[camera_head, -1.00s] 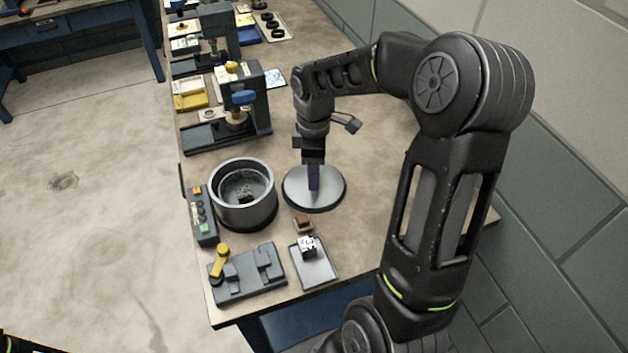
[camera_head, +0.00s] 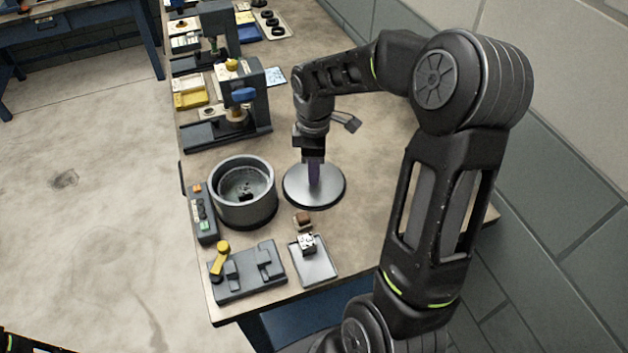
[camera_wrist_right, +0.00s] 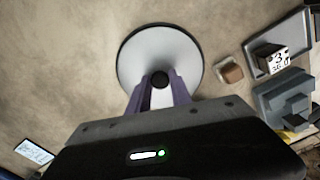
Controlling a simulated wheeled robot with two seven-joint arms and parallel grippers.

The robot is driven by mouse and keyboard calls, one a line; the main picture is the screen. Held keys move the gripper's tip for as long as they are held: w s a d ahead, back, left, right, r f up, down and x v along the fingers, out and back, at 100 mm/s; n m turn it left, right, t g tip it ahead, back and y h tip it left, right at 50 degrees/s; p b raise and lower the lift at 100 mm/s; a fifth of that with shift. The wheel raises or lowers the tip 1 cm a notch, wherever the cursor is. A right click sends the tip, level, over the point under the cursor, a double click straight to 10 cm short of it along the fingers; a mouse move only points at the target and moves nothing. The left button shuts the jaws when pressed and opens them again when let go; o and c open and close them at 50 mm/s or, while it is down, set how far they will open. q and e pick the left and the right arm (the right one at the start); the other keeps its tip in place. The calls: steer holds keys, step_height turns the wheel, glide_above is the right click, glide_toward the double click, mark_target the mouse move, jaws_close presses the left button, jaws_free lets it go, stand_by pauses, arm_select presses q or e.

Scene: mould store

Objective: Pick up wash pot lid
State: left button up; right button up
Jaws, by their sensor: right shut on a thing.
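The wash pot lid (camera_head: 330,193) is a round, pale metal disc with a dark rim and a small dark knob. It lies flat on the bench, right of the open wash pot (camera_head: 245,196). My right gripper (camera_head: 314,182) points down over the middle of the lid. In the right wrist view its purple fingers (camera_wrist_right: 160,92) are closed around the dark knob, with the lid's disc (camera_wrist_right: 160,50) spread out below. The knob is hidden by the fingers in the head view. My left gripper is not in view.
A control box (camera_head: 201,213) stands left of the pot. A grey fixture with a yellow handle (camera_head: 247,272) and a tray (camera_head: 314,262) holding a marked block sit at the front. A small brown block (camera_head: 302,220) is near the lid. A press (camera_head: 240,105) stands behind.

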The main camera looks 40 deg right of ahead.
jaws_close()
steer(key=shift+r, duration=0.1)
arm_select(q)
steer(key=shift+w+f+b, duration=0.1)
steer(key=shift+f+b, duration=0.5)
steer(key=shift+b, duration=0.1)
arm_select(e)
step_height(320, 180, up, 10)
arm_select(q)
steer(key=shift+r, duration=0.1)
arm_select(e)
steer(key=shift+a, duration=0.1)
stand_by(0.4)
